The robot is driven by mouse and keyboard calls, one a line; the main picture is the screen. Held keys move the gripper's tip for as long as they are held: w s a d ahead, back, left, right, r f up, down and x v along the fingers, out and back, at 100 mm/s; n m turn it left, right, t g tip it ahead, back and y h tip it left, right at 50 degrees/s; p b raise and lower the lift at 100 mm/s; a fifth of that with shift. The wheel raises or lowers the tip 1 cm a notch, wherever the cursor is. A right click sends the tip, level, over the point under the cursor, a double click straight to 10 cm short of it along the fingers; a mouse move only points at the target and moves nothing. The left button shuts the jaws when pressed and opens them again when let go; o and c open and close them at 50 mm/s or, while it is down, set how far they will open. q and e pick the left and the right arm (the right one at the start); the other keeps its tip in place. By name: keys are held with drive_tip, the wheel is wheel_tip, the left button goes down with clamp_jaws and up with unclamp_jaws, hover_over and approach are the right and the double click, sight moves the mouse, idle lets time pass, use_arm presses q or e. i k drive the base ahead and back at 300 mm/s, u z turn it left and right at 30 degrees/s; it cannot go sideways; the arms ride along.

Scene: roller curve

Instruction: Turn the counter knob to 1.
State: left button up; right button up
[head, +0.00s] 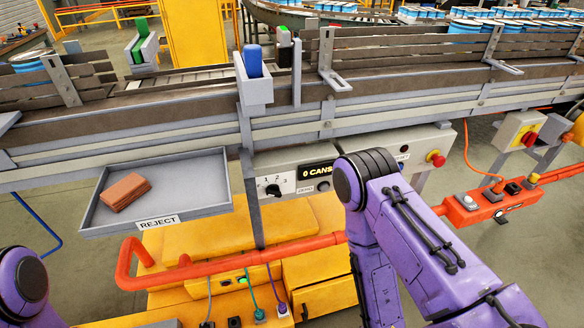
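The counter knob (273,190) is a small black dial on a pale control panel (290,182) under the conveyor rail. The numerals 1, 2 and 3 are printed around its upper side. The knob is too small to tell which numeral it points at. A dark display (318,171) to its right reads "0 CANS". My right arm stands in front of the panel's right part and hides some of it; its gripper is not in view. Only a purple part of my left arm shows at the lower left, and its gripper is not in view. Nothing touches the knob.
A grey reject tray (200,208) holding a brown block (125,191) juts out left of the panel. A red button (436,158) sits at the panel's right. A red-orange pipe (290,246) runs below, before yellow cabinets. The space directly before the knob looks clear.

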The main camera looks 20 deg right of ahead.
sight(273, 191)
drive_tip(key=u, duration=0.1)
drive_tip(key=k, duration=0.6)
drive_tip(key=z, duration=1.35)
drive_tip(key=i, duration=0.5)
drive_tip(key=z, duration=0.05)
